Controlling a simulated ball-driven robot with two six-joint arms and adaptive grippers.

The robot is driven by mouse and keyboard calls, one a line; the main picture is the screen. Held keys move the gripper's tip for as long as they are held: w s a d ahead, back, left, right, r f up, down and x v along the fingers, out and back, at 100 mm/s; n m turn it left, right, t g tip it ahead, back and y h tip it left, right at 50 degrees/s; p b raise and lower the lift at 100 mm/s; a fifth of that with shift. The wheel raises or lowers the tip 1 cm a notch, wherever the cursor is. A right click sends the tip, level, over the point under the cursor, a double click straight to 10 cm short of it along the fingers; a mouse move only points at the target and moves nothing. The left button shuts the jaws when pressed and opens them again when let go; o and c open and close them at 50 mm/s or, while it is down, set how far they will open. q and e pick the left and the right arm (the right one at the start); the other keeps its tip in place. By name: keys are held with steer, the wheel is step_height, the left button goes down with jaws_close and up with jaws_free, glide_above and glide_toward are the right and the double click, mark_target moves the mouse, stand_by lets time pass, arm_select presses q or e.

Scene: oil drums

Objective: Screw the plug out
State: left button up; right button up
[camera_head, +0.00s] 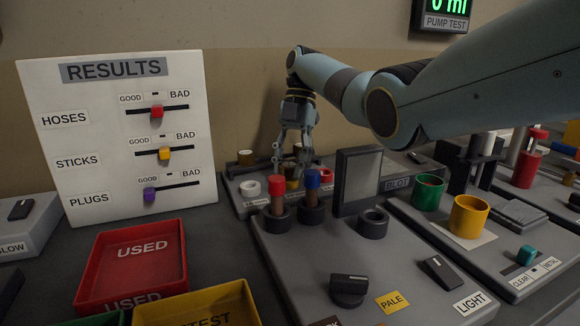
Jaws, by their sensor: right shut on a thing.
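My right gripper (291,168) reaches down from its blue arm onto the low grey rack (232,193) at the back. It is shut on a plug (292,182), of which only a small yellowish-brown part shows between and below the fingers. I cannot tell whether the plug is still seated in the rack. A white ring-like piece (250,188) and a tan-topped piece (245,157) sit to the left of the gripper. My left gripper is out of view.
Red-capped (277,186) and blue-capped (312,179) tubes stand just in front of the gripper. An upright dark-framed panel (358,180) is close on its right. A red USED tray (95,262), yellow tray (238,297) and results board (100,190) are to the left.

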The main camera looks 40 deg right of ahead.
mark_target(286, 168)
steer(key=shift+n+g, duration=0.3)
steer(key=shift+n, duration=0.4)
steer(key=shift+r+p, duration=0.6)
steer(key=shift+r, duration=0.1)
steer(key=shift+r+p, duration=1.65)
steer(key=shift+r, duration=0.35)
steer(key=shift+f, duration=0.1)
jaws_close()
